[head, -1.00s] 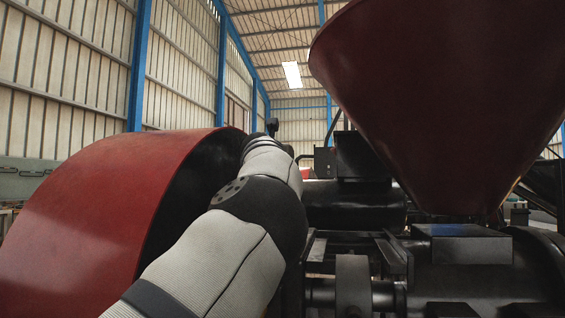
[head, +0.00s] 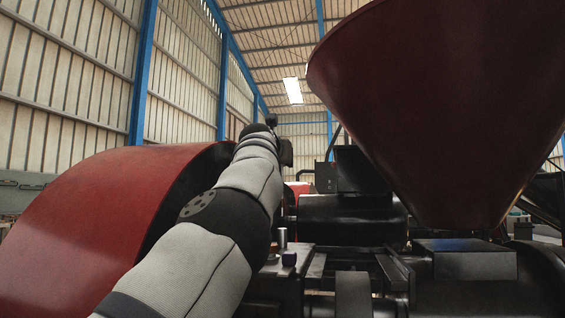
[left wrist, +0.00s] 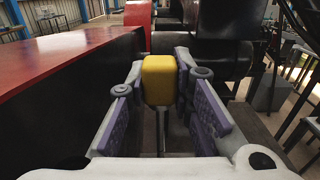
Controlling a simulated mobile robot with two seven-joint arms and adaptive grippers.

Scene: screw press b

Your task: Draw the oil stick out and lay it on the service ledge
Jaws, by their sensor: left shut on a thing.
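My left gripper (left wrist: 162,72) is shut on a yellow block-shaped grip, which I take to be the handle of the oil stick (left wrist: 159,82). The purple-padded fingers lie on either side of it. My right gripper is in neither view.
A small metal cylinder (head: 282,238) and a dark purple cube (head: 289,258) stand on that ledge. A big red wheel guard (head: 110,215) is close on the left. A large dark red hopper (head: 440,100) and black machine housings (head: 352,220) fill the right.

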